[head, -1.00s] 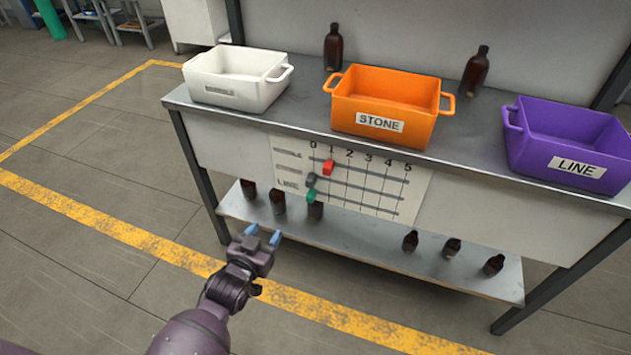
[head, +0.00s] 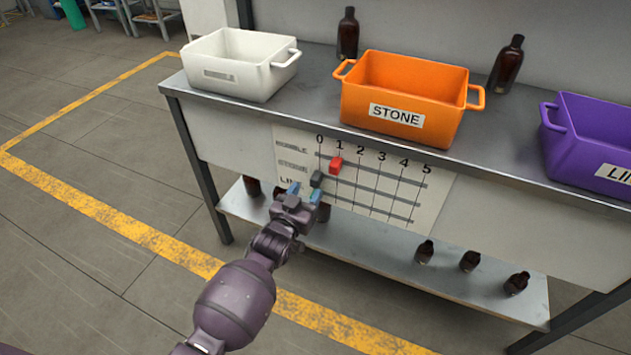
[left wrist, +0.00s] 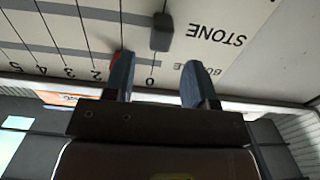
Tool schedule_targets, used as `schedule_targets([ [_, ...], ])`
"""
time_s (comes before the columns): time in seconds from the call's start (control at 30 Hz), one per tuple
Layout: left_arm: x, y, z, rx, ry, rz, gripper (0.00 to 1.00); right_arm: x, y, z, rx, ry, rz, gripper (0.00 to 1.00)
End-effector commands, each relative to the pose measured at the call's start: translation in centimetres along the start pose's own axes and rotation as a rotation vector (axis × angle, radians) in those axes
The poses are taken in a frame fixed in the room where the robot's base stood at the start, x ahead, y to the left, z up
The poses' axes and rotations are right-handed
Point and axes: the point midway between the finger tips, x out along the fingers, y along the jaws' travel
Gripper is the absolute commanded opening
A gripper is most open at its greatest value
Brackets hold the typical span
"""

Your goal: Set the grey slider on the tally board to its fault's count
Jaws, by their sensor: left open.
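The white tally board (head: 425,205) on the bench front has rows for bubble, stone and line, with columns 0 to 5. The grey slider (head: 317,179) sits on the stone row at 0; it also shows in the left wrist view (left wrist: 162,32), where the board appears upside down. The red slider (head: 336,164) is at 1 on the top row, partly behind a finger in the wrist view. The green slider is hidden by my gripper. My left gripper (head: 305,192) is open and empty, its blue fingertips in front of the board, close to the grey slider. My right gripper is not in view.
On the bench top stand a white bin (head: 235,92), an orange STONE bin (head: 400,130) and a purple bin (head: 556,150). Amber bottles stand behind the orange bin (head: 347,35). Several more are on the lower shelf (head: 370,245). The floor in front is clear.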

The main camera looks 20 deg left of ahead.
Motion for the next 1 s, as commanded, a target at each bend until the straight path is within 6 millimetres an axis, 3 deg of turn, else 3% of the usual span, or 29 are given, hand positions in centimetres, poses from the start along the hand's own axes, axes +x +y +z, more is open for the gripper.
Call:
schedule_targets([
  [0.33,4.2,0.0,0.3,0.001,-0.004,0.001,0.51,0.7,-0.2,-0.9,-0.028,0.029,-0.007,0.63],
  [0.8,5.3,0.0,0.0,0.000,0.000,0.000,0.51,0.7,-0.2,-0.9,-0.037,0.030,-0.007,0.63],
  [0.83,5.3,0.0,0.0,0.000,0.000,0.000,0.50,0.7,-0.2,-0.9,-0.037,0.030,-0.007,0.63],
  [1.0,5.3,0.0,0.0,0.000,-0.001,0.000,0.23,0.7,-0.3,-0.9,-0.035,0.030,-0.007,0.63],
])
